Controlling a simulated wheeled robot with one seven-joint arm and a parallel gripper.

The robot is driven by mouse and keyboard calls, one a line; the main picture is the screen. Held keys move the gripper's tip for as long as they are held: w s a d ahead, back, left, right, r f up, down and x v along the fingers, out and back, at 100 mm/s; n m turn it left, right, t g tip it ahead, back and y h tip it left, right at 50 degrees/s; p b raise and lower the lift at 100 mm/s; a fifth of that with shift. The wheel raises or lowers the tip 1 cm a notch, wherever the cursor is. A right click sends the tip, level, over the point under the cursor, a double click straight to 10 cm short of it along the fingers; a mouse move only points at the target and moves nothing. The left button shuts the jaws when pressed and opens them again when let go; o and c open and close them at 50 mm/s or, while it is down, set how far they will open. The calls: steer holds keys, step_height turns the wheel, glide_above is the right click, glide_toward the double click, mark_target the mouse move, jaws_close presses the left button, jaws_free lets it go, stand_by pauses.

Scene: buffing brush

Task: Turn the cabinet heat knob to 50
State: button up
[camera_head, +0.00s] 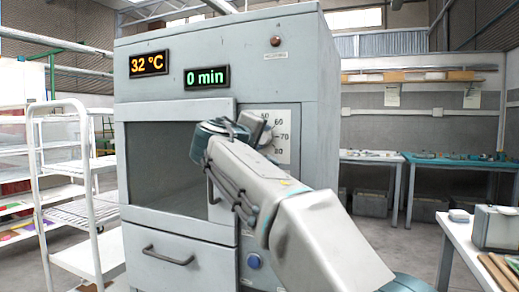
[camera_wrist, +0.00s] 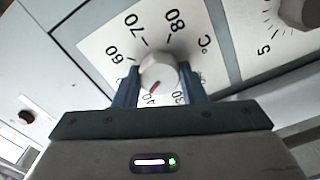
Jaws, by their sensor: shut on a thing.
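The heat knob (camera_wrist: 160,72) is a round grey-white knob with a red pointer mark, on a white dial plate (camera_wrist: 101,44) marked in °C. In the wrist view the dial appears rotated, and the red mark points down-left near the 40. My gripper (camera_wrist: 159,76) has its two blue fingers on either side of the knob, shut on it. The head view shows the cabinet (camera_head: 220,65) with the dial plate (camera_head: 283,147) partly covered by my arm. The displays read 32 °C (camera_head: 149,64) and 0 min (camera_head: 207,77).
A second knob (camera_wrist: 303,12) with its own scale sits beside the heat dial in the wrist view. The cabinet has a door handle and a lower drawer handle (camera_head: 167,255). A white rack (camera_head: 88,170) stands left; worktables (camera_head: 440,158) stand right.

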steer(key=m+b, duration=0.2)
steer(key=m, duration=0.3)
steer(key=shift+b, duration=0.4)
stand_by(0.3)
steer(key=o, duration=1)
steer(key=shift+a, duration=0.1)
steer(key=v, duration=1.3)
steer(key=shift+s+b, duration=0.3)
steer(key=shift+s, duration=0.1)
steer(key=shift+a, duration=0.1)
